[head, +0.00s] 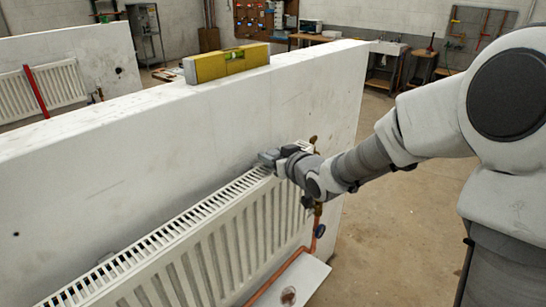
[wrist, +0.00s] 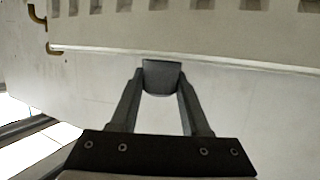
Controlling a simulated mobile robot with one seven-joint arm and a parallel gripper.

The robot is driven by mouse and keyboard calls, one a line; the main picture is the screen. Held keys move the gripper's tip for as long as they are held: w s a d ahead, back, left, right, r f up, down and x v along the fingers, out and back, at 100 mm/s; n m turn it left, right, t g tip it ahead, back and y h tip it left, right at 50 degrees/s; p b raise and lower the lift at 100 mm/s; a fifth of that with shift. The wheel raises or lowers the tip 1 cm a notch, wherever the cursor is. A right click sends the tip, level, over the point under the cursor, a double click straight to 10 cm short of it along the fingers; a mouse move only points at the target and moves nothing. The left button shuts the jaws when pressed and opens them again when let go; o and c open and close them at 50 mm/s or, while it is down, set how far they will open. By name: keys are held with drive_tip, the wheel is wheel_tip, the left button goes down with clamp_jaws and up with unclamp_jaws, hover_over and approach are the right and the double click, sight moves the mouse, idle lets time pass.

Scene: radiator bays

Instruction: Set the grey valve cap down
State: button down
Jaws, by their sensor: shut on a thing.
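The grey valve cap (wrist: 162,77) is a short, dark grey, rounded piece. In the wrist view it sits between the fingertips of my gripper (wrist: 160,82), with a finger touching each side. In the head view my gripper (head: 268,158) is at the right end of the white radiator's top, close to the wall. The cap cannot be told apart from the fingers there. I cannot tell whether the cap touches anything besides the fingers.
The white radiator (head: 190,240) hangs along a low white wall (head: 130,150). A yellow spirit level (head: 226,63) lies on the wall's top. Brass valve fittings and a copper pipe (head: 275,276) are at the radiator's right end. Open concrete floor (head: 390,230) lies to the right.

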drive_tip(key=shift+f, duration=0.15)
drive_tip(key=shift+c, duration=1.9)
unclamp_jaws()
drive_tip(key=shift+s+d+r, duration=0.1)
drive_tip(key=shift+s+r, duration=0.05)
drive_tip(key=shift+r, duration=0.15)
drive_tip(key=p+v, duration=0.2)
drive_tip(key=v, duration=0.9)
drive_tip(key=shift+s, duration=0.3)
drive_tip(key=shift+d, duration=0.15)
